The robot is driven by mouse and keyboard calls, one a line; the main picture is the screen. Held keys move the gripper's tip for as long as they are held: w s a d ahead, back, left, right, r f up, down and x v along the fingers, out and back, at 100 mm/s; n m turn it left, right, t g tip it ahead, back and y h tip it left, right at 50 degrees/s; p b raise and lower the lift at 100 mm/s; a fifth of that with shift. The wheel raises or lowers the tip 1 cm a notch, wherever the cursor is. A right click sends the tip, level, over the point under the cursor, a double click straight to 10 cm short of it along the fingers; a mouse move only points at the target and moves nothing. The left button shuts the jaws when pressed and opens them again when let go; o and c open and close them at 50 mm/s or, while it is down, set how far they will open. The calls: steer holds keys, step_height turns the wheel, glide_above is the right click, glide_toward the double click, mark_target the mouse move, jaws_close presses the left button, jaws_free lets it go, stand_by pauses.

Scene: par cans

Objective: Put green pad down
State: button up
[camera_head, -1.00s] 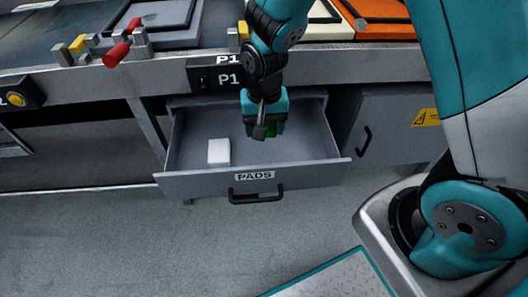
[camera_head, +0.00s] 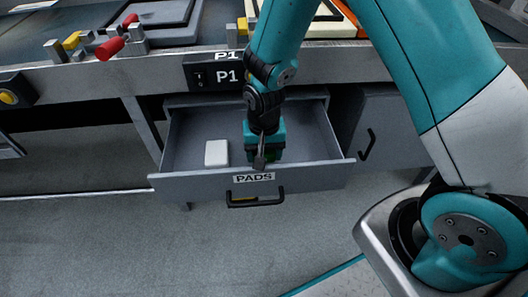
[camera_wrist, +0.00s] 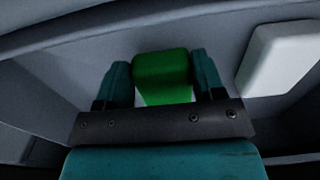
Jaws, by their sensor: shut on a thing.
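My gripper (camera_head: 264,160) reaches down into the open drawer labelled PADS (camera_head: 318,173), near its front wall. In the wrist view my gripper (camera_wrist: 163,80) is shut on the green pad (camera_wrist: 163,68), with one finger on each side of it. In the head view the green pad is almost wholly hidden by my gripper. Whether the pad touches the drawer floor I cannot tell. A white pad (camera_head: 216,153) lies in the left part of the drawer, apart from my gripper; it also shows at the right in the wrist view (camera_wrist: 281,58).
The drawer's black handle (camera_head: 255,200) sticks out in front. A closed grey cabinet (camera_head: 385,140) stands to the right. The bench edge with the P1 switch panel (camera_head: 213,73) runs above the drawer, close behind my arm. The drawer's right side and back are clear.

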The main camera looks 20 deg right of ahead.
mark_target(264, 154)
steer(key=o, duration=0.9)
steer(key=shift+f, duration=0.1)
step_height(264, 154, up, 13)
steer(key=p, duration=0.4)
steer(key=s+a+r+n+y, duration=0.2)
steer(key=s+r+n, duration=0.3)
steer(key=s+r, duration=0.3)
steer(key=s+a+r+n+y, duration=0.2)
steer(key=s+r+n, duration=0.3)
steer(key=s+r, duration=0.4)
steer(key=shift+s+r+n, duration=0.25)
steer(key=shift+s+n, duration=0.15)
steer(key=shift+s, duration=0.3)
steer(key=shift+d+r, duration=0.1)
